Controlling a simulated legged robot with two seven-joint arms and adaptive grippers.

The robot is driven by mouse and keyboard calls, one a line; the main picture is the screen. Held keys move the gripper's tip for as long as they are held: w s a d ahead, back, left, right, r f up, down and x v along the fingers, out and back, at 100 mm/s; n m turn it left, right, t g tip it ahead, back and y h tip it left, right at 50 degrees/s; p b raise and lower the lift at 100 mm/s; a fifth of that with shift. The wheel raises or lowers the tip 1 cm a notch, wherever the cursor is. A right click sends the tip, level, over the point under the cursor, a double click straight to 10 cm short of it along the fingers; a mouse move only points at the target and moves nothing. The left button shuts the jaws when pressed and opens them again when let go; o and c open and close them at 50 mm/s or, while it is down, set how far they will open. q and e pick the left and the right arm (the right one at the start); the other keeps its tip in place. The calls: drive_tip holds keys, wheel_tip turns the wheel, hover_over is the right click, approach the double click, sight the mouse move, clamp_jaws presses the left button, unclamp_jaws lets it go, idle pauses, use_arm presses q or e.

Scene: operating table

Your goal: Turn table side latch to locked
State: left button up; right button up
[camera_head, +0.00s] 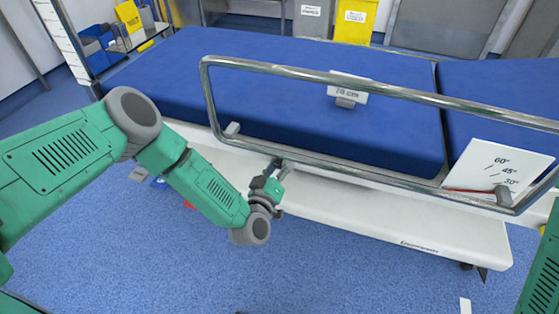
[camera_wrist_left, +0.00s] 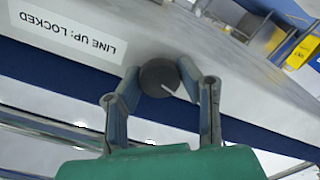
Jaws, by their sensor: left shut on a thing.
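The side latch is a round dark knob (camera_wrist_left: 158,74) on the pale side panel of the table (camera_wrist_left: 245,85). A short white line on the knob slants toward the lower right in the left wrist view. A white label (camera_wrist_left: 68,36) beside the knob reads "LINE UP: LOCKED" and appears upside down there. My left gripper (camera_wrist_left: 161,82) has one finger on each side of the knob and is shut on it. In the head view my left gripper (camera_head: 275,178) is at the table's side below the rail, and the knob is hidden. My right gripper is out of view.
A metal side rail (camera_head: 300,72) runs along the blue mattress (camera_head: 290,100), above my left gripper. An angle sign (camera_head: 497,170) stands at the right. Bins (camera_head: 355,20) and a shelf cart (camera_head: 120,40) stand behind. The blue floor (camera_head: 330,270) in front is mostly clear.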

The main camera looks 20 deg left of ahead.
use_arm(q)
drive_tip(key=m+p, duration=0.2)
drive_tip(key=m, duration=0.1)
drive_tip(key=shift+s+m, duration=0.1)
drive_tip(key=shift+m, duration=0.3)
drive_tip(key=m+p, duration=0.2)
drive_tip(key=m, duration=0.1)
drive_tip(key=shift+f+m, duration=0.1)
drive_tip(key=shift+m, duration=0.2)
drive_tip(key=m+p, duration=0.1)
drive_tip(key=m, duration=0.2)
drive_tip(key=shift+d+f+m, duration=0.1)
drive_tip(key=shift+m, duration=0.2)
drive_tip(key=shift+s+f+m+p, duration=0.15)
drive_tip(key=shift+m+p, duration=0.15)
drive_tip(key=shift+m, duration=1.7)
drive_tip(key=o, duration=1.2)
drive_tip(key=shift+c, duration=0.2)
drive_tip(key=s, duration=1.1)
drive_tip(key=shift+s+a, duration=0.2)
drive_tip(key=shift+s, duration=0.2)
